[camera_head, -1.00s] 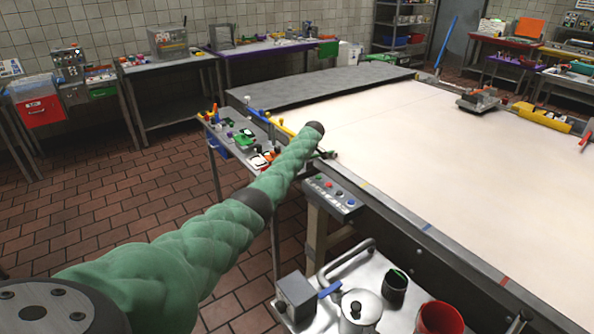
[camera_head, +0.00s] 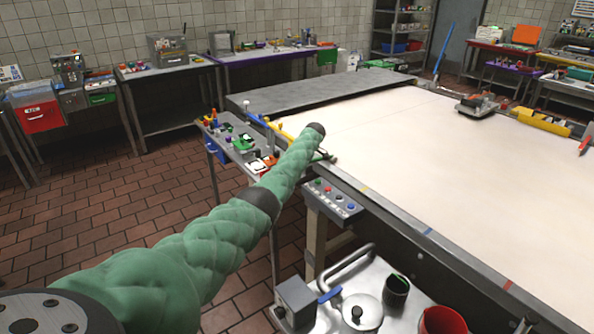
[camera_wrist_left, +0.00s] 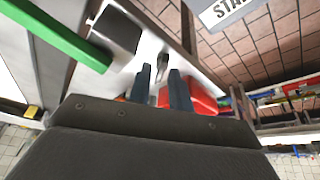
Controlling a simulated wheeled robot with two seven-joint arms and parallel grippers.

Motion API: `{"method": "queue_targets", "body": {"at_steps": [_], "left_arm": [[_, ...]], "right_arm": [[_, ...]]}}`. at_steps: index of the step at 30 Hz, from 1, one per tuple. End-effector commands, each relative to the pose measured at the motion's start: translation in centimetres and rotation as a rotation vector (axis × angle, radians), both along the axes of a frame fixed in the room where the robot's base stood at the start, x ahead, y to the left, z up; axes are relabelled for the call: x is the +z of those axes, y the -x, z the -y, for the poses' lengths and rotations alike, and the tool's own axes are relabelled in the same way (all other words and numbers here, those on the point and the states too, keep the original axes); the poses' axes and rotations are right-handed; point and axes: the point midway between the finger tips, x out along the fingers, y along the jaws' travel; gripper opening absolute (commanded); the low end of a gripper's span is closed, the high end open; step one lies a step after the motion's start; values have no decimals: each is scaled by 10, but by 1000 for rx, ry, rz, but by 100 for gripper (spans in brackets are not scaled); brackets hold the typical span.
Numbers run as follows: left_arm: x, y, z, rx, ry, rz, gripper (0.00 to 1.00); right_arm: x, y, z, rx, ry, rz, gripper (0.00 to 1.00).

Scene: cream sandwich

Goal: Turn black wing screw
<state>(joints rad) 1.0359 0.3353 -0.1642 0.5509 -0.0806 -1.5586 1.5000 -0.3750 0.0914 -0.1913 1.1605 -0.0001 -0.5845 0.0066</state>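My left arm comes in from the lower left in the head view and ends in a dark wrist at the near-left edge of the large pale table (camera_head: 440,150). Its gripper is mostly hidden behind the arm there. In the left wrist view both dark fingers of my left gripper (camera_wrist_left: 161,78) show, apart from each other. A small dark grey thing (camera_wrist_left: 163,58) shows between and beyond them; I cannot tell whether it is the black wing screw. I cannot make out a wing screw for certain in the head view. My right gripper is not in view.
A control box with coloured buttons (camera_head: 333,197) sits at the table's near edge. A cart with a lidded pot (camera_head: 362,312), dark cup (camera_head: 397,290) and red container (camera_head: 440,321) stands below. A small side table (camera_head: 222,133) stands left. A green bar (camera_wrist_left: 58,36) crosses the left wrist view.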

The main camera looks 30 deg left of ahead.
Motion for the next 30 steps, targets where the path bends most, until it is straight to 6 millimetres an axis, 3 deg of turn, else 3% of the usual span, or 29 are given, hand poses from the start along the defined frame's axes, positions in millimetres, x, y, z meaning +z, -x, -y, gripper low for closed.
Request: {"method": "queue_targets", "body": {"at_steps": [13, 18, 30], "left_arm": [[4, 0, 3, 0, 0, -2, 29], [25, -1, 13, -1, 0, 0, 29], [67, -4, 29, -1, 0, -1, 29]], "right_arm": [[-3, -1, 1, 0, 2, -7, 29], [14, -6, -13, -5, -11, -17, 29], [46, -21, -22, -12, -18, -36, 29]]}}
